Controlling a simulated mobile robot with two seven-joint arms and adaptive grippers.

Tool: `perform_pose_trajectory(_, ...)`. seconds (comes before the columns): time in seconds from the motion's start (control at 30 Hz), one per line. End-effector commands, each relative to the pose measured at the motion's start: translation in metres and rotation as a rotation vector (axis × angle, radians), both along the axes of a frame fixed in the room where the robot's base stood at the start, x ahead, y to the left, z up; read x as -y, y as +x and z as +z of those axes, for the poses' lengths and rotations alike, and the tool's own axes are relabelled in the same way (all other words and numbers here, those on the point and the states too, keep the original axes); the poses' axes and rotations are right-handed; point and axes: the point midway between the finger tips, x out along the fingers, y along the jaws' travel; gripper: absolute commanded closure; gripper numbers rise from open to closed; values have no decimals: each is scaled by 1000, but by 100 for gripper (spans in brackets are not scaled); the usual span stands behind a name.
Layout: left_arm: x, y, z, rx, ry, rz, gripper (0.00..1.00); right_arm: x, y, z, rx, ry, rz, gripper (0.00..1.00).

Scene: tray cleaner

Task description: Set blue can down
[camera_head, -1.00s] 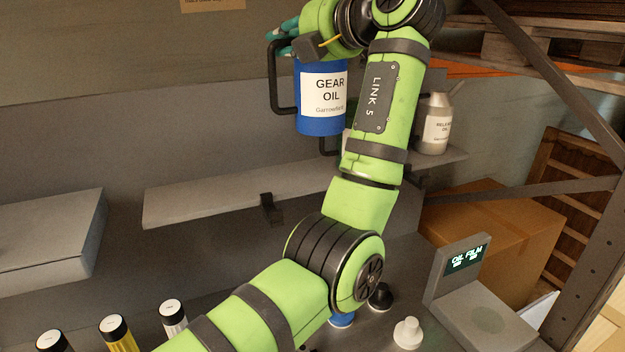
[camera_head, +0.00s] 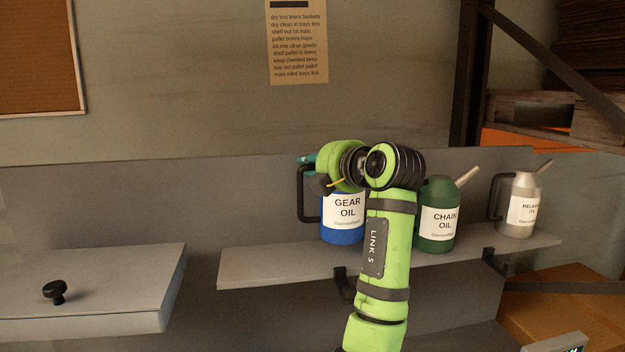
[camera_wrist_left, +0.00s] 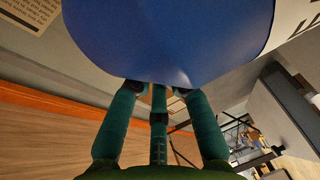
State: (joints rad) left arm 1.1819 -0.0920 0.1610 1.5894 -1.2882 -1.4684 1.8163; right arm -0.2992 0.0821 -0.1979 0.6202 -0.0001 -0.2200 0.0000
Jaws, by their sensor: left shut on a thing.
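The blue can (camera_head: 343,228), labelled "GEAR OIL", is upright at the wall shelf (camera_head: 270,268), with its black handle on the left. Its base overlaps the shelf's top in the head view; I cannot tell whether it touches. My left gripper (camera_head: 309,159) is at the can's top, mostly hidden behind my wrist, with teal fingers showing. In the left wrist view the can's blue body (camera_wrist_left: 165,40) fills the top, against the teal fingers (camera_wrist_left: 158,92). The gripper is shut on the can. My arm covers the can's right side. My right gripper is out of view.
A green "CHAIN OIL" can (camera_head: 437,228) stands on the shelf close right of my arm. A grey oil can (camera_head: 522,210) stands farther right. The shelf's left part is clear. A grey box-like surface with a black knob (camera_head: 55,291) is at left.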

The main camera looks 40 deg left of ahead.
Motion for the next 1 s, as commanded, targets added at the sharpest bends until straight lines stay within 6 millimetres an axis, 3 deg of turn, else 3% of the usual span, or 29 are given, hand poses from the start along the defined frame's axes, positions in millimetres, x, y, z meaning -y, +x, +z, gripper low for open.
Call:
perform_pose_trajectory(0.13,-3,-1,-1,9,6,-1,100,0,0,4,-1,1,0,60)
perform_pose_trajectory(0.5,-3,-1,-36,10,6,0,100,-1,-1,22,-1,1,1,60)
perform_pose_trajectory(0.9,-3,-1,-42,11,6,-1,100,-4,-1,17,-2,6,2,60)
perform_pose_trajectory(0.93,-3,-1,-44,1,1,-1,69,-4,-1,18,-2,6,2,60)
perform_pose_trajectory(0.97,-3,-1,-44,1,0,0,57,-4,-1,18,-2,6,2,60)
perform_pose_trajectory(1.0,-3,-1,-44,1,0,0,57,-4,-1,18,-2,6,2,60)
